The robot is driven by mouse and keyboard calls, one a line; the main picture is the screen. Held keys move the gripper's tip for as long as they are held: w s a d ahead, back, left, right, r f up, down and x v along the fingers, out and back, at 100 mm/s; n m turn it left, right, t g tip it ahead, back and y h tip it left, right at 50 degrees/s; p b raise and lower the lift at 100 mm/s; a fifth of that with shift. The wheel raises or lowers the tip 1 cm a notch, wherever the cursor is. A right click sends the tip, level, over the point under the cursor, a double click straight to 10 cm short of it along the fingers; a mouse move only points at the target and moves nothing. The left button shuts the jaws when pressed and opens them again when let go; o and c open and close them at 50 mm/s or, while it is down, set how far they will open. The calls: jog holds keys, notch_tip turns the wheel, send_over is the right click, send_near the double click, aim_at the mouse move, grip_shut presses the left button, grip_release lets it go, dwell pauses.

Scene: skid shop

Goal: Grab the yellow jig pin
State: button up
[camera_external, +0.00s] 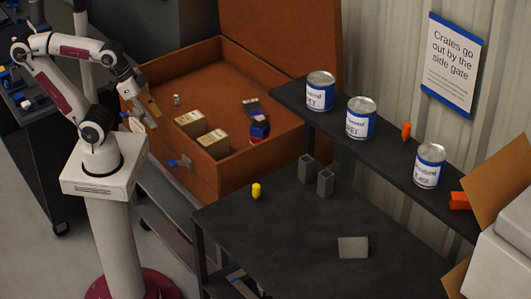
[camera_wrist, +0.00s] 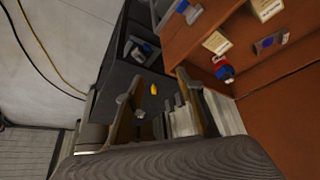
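The yellow jig pin (camera_external: 256,190) stands upright on the dark workbench, near its left corner. In the wrist view, a small yellow thing (camera_wrist: 154,88) that looks like this pin shows on a dark surface, framed between the fingers. My gripper (camera_external: 148,106) is high at the left, beside the orange-brown crate and well away from the pin. In the wrist view my gripper (camera_wrist: 163,105) has its two tan fingers wide apart, with nothing held between them.
The orange-brown crate (camera_external: 222,62) holds several boxes, between my arm and the shelf. Two grey blocks (camera_external: 325,183) stand behind the pin, and a grey bracket (camera_external: 353,247) lies in front. Cans (camera_external: 361,118) line the raised shelf. The bench around the pin is clear.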

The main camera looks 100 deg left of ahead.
jog(key=shift+w+d, duration=0.1)
jog(key=shift+w, duration=0.05)
jog(key=w+d+f+n+t+h, duration=0.1)
jog(key=w+d, duration=0.4)
jog(key=w, duration=0.3)
jog(key=w+d+t+h, duration=0.1)
jog(key=w+d+t, duration=0.1)
jog(key=w+d, duration=0.45)
jog(key=w+d+f+n+t+h, duration=0.1)
jog(key=w+d, duration=0.2)
jog(key=w, duration=0.7)
jog(key=n+t+y, duration=0.2)
jog(key=n+y, duration=0.2)
jog(key=y, duration=0.2)
send_near(254, 192)
jog(key=w+d+r, duration=0.2)
jog(key=w+d, duration=0.2)
jog(key=w, duration=0.2)
jog(key=f+y, duration=0.1)
jog(key=s+a+f+y, duration=0.2)
jog(key=shift+a+f+n, duration=0.1)
jog(key=shift+f+n, duration=0.2)
jog(key=shift+s+a+f+y, duration=0.4)
jog(key=shift+f+y, duration=0.05)
jog(key=shift+y, duration=0.25)
jog(key=shift+x, duration=1.3)
